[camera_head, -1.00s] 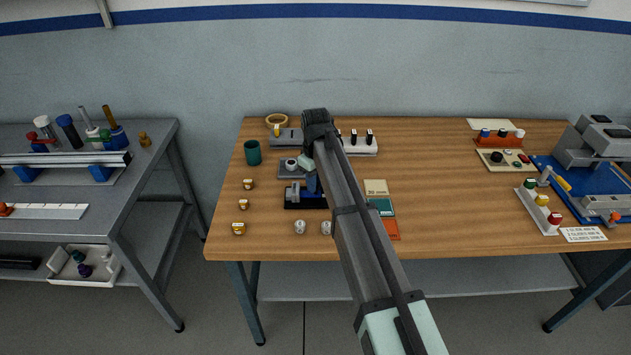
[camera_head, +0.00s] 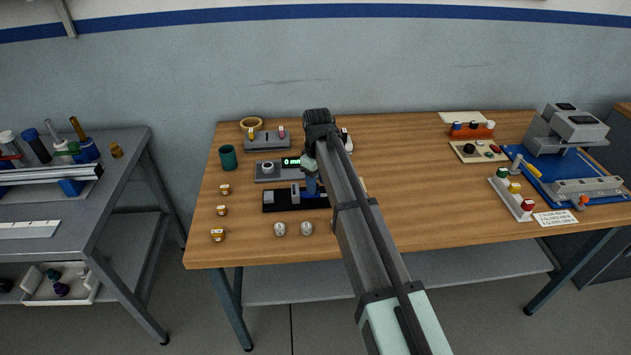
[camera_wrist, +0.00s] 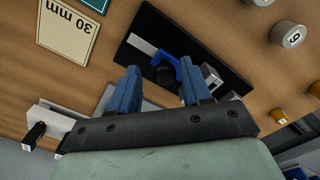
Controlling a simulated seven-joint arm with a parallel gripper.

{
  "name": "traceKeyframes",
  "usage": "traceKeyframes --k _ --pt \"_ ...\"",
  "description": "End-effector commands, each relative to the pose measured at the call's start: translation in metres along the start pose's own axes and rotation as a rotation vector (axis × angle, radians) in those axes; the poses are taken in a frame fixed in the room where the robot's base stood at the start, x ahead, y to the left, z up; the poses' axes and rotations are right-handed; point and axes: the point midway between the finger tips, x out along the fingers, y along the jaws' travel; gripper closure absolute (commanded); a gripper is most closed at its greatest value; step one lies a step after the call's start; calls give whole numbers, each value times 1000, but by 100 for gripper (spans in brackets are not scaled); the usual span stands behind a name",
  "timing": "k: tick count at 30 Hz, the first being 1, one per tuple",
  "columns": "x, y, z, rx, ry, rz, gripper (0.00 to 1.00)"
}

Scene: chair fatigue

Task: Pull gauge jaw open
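The gauge has a black base (camera_head: 283,205) with a grey metal jaw block on it. It lies left of and below my gripper (camera_head: 311,187) in the head view. The display (camera_head: 291,162) behind the base reads 0 mm.
Two grey cylinders (camera_head: 293,229) stand in front of the gauge, and several brass pieces (camera_head: 221,210) at its left. A green cup (camera_head: 228,157) stands behind left. A "30 mm" card (camera_wrist: 68,28) lies nearby. The bench's front middle (camera_head: 420,220) is clear.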

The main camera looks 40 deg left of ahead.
Motion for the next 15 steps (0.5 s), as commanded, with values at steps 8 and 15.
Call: traceKeyframes --k 8,15 --pt "0 -1 -1 -1 2 -2 48" --pt "-20 -1 -2 -2 3 -2 48"
